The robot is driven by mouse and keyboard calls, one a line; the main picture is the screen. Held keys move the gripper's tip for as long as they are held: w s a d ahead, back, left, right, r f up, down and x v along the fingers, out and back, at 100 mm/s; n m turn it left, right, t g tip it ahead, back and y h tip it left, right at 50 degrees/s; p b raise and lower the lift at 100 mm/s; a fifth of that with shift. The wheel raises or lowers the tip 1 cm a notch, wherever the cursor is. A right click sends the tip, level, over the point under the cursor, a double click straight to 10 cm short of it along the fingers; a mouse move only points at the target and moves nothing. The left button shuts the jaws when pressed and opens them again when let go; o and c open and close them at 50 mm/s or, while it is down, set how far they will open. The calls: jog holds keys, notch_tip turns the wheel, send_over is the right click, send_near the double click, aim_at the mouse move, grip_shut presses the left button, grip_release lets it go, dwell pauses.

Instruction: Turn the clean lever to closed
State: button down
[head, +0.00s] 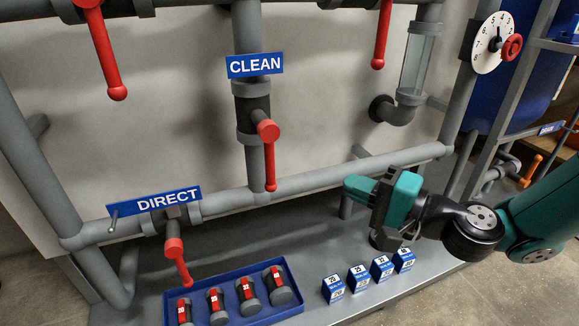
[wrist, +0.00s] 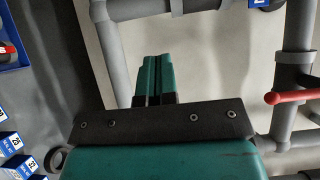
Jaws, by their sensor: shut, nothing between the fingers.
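The clean lever (head: 268,158) is red with a round hub and sits on the vertical grey pipe below the blue CLEAN sign (head: 255,65). Its handle hangs down, roughly in line with that pipe. My gripper (head: 350,186) is to the right of the lever and apart from it, with its teal fingers pointing left. In the wrist view the fingers (wrist: 157,72) are together with nothing between them. I cannot make out the clean lever in the wrist view. A red lever (wrist: 292,97) at its right edge seems to be a different one.
The DIRECT lever (head: 177,262) sits lower left. Other red levers hang at upper left (head: 108,60) and upper right (head: 383,35). A blue tray (head: 235,290) of red-banded cylinders and several blue-white boxes (head: 358,278) stand below. A horizontal pipe (head: 310,180) runs behind my gripper.

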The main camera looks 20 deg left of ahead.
aim_at(270, 159)
jog(key=a+b, duration=0.2)
jog(key=a, duration=0.9)
jog(key=shift+s+a, duration=0.4)
jog(key=shift+s, duration=0.1)
